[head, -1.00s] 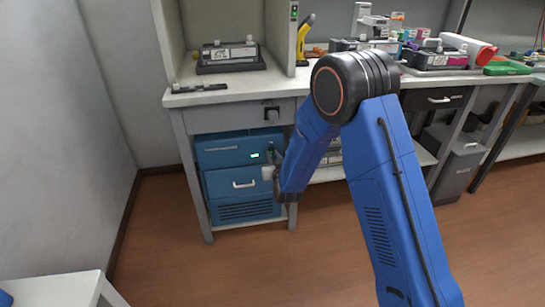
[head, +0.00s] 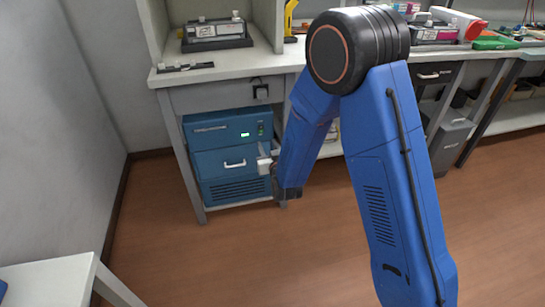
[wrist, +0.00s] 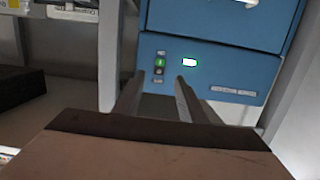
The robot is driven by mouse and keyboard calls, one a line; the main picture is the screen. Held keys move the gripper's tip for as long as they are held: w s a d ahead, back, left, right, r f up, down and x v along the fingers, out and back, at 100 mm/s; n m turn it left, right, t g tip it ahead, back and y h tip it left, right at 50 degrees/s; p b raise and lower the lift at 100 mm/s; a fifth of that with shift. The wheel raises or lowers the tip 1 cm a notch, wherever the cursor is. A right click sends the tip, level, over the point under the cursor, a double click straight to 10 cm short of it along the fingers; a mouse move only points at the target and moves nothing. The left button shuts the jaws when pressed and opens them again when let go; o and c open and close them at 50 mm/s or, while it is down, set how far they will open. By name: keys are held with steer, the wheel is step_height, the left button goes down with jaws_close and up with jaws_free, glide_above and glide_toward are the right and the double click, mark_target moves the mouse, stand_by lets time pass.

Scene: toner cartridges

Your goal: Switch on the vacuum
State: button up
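The vacuum is a blue cabinet (head: 225,160) under the left bench. Its upper front panel carries a rocker switch with a green part (head: 261,128) and a small lit display (head: 245,134). In the wrist view, which looks upside down, the switch (wrist: 159,63) shows green beside the bright white, green-edged display (wrist: 189,62). My gripper (head: 266,162) is in front of the cabinet, below the switch in the head view. In the wrist view my gripper (wrist: 157,84) has its two fingers apart with nothing between them, lined up with the switch and apart from it.
The bench top (head: 225,67) overhangs the cabinet, with a bench leg (head: 182,160) at its left. A drawer handle (head: 235,164) sticks out of the cabinet below the panel. A grey bin (head: 452,143) stands at right. The floor (head: 300,255) in front is clear.

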steer(key=v, duration=0.7)
steer(key=shift+s, duration=0.35)
steer(key=shift+d, duration=0.1)
steer(key=shift+r, duration=0.1)
steer(key=s+d+r+m+g+h, duration=0.1)
steer(key=s+d+r+g, duration=0.25)
steer(key=d+r, duration=0.35)
steer(key=s+d+r+m+g+h, duration=0.15)
steer(key=s+d+r, duration=0.3)
steer(key=d, duration=0.45)
steer(key=s+d+r+g, duration=0.2)
steer(key=s+d, duration=0.3)
steer(key=s, duration=0.4)
steer(key=s+d+r+g+h, duration=0.1)
steer(key=s+d+r+g, duration=0.1)
steer(key=s+d, duration=0.3)
steer(key=s+d+r+g+h, duration=0.1)
steer(key=s+d, duration=0.4)
steer(key=s, duration=0.9)
steer(key=shift+d+r+m+g, duration=0.2)
steer(key=shift+r+m+g, duration=0.15)
steer(key=shift+r+g, duration=0.25)
